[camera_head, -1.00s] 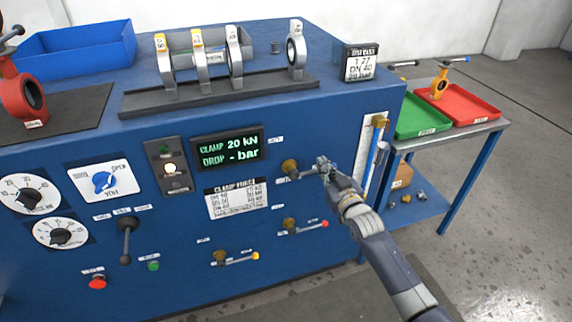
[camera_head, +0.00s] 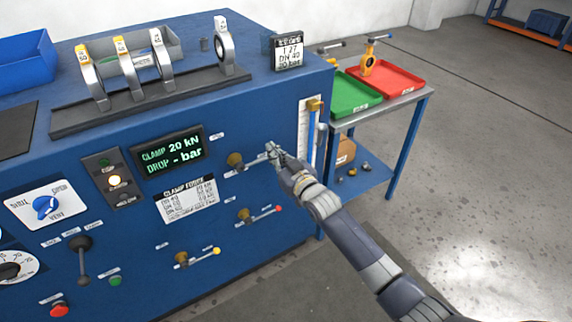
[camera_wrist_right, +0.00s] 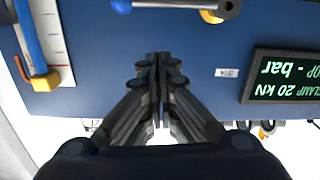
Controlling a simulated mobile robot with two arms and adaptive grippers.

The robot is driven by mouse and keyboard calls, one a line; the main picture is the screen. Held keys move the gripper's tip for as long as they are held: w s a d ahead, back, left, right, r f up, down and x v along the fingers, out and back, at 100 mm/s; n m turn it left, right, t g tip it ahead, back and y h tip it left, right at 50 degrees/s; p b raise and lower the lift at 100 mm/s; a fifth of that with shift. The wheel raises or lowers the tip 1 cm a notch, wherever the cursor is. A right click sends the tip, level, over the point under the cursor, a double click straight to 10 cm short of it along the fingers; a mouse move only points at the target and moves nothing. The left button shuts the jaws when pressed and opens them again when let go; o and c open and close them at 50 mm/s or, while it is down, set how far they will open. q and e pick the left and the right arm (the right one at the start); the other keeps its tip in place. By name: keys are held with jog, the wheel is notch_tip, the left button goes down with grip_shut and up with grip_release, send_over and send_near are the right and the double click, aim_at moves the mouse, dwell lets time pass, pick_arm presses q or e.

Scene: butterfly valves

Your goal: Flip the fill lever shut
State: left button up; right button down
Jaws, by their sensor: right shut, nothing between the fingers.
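Three brass levers stick out of the blue panel, and their labels are too small to read. The upper lever (camera_head: 236,160) points right, with its end hidden by my right gripper (camera_head: 272,152) in the head view. In the right wrist view, which is upside down, its blue tip (camera_wrist_right: 121,6) and brass hub (camera_wrist_right: 211,17) show at the top edge. My right gripper (camera_wrist_right: 157,62) is shut and empty, in front of the panel, apart from the lever in that view. A red-tipped lever (camera_head: 262,214) and a yellow-tipped lever (camera_head: 200,257) sit lower. My left gripper is out of view.
A lit display (camera_head: 170,152) reads clamp 20 kN. A vertical gauge (camera_head: 309,140) stands at the panel's right edge. Beyond it, a side table holds a green tray (camera_head: 352,95) and a red tray (camera_head: 390,82). Open floor lies to the right.

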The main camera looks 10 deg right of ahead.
jog(key=v, duration=0.6)
jog(key=shift+s+d, duration=0.15)
jog(key=shift+s, duration=0.2)
jog(key=s+d+f+m+g+h, duration=0.15)
jog(key=s+f, duration=0.35)
jog(key=f, duration=0.7)
jog(key=s+d+f+g+h, duration=0.1)
jog(key=s+d+f+g, duration=0.3)
jog(key=f, duration=0.8)
jog(key=s+d+f+m+g+h, duration=0.1)
jog(key=s+f+g, duration=0.1)
jog(key=s+f, duration=0.65)
jog(key=s+d+f+g+h, duration=0.15)
jog(key=s+f+g, duration=0.25)
jog(key=s+f, duration=1.4)
jog(key=s+f+g, duration=0.2)
jog(key=s, duration=0.8)
jog(key=s+f+g, duration=0.2)
jog(key=s+f, duration=0.1)
jog(key=s, duration=0.8)
jog(key=shift+d+f, duration=0.2)
jog(key=shift+d, duration=0.1)
